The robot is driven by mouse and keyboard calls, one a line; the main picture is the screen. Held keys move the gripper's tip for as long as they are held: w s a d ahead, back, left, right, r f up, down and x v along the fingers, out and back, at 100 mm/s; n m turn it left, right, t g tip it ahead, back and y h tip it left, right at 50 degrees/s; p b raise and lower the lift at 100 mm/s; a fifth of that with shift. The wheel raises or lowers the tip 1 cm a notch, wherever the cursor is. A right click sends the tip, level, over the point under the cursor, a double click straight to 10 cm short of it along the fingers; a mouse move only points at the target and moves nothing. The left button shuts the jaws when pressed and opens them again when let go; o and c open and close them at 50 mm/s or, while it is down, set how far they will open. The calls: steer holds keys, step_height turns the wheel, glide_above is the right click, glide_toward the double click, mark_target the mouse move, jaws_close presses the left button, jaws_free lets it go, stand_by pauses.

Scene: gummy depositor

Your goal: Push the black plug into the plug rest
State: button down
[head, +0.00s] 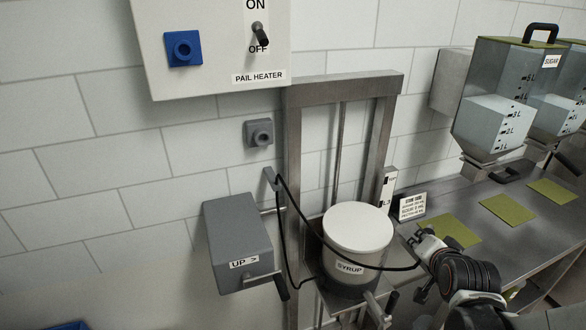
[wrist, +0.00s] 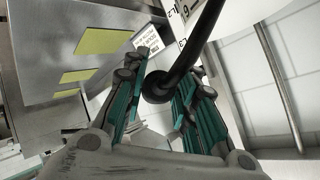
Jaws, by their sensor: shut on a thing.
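The black plug (wrist: 158,87) sits between the teal-padded fingers of my gripper (wrist: 165,72) in the wrist view, its thick black cable running up and away. In the head view my gripper (head: 424,246) is at the right of the syrup pail, and the plug itself is hard to make out there. The cable (head: 345,262) loops from a wall bracket past the front of the pail to my gripper. A small grey square holder (head: 259,133), which looks like the plug rest, is on the wall left of the steel frame, empty and well away from my gripper.
A blue socket (head: 183,48) is on the pail heater panel (head: 208,75). The syrup pail (head: 357,240) stands in the steel lift frame (head: 293,150), between my gripper and the grey holder. A grey box marked UP (head: 238,240) juts out below. A steel counter (head: 470,205) is at right.

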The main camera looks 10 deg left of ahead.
steer(key=w+a+r+n+g+y+p, duration=0.1)
steer(key=a+r+n+y+p, duration=0.1)
steer(key=a, duration=0.6)
steer(key=w+a+r+n+y+p, duration=0.1)
steer(key=a+r+n+y+p, duration=0.15)
steer(key=a, duration=0.55)
steer(key=s+a+r+n+g+y+p, duration=0.1)
steer(key=a+r+n+g+y+p, duration=0.1)
steer(key=a+r, duration=0.4)
steer(key=s+a+r+n+g+y+p, duration=0.1)
steer(key=s+a+r+n+y+p, duration=0.1)
steer(key=a+r+n+p, duration=0.2)
steer(key=a+r+p, duration=0.3)
steer(key=a, duration=0.5)
steer(key=shift+a+r+g+y, duration=0.3)
steer(key=shift+a+g+y, duration=0.05)
steer(key=shift+a+g, duration=0.05)
steer(key=shift+n, duration=0.25)
steer(key=w+a+b, duration=0.1)
steer(key=w+a, duration=0.2)
steer(key=w, duration=0.2)
steer(key=shift+w, duration=0.2)
steer(key=shift+w+a, duration=0.15)
steer(key=shift+w, duration=0.05)
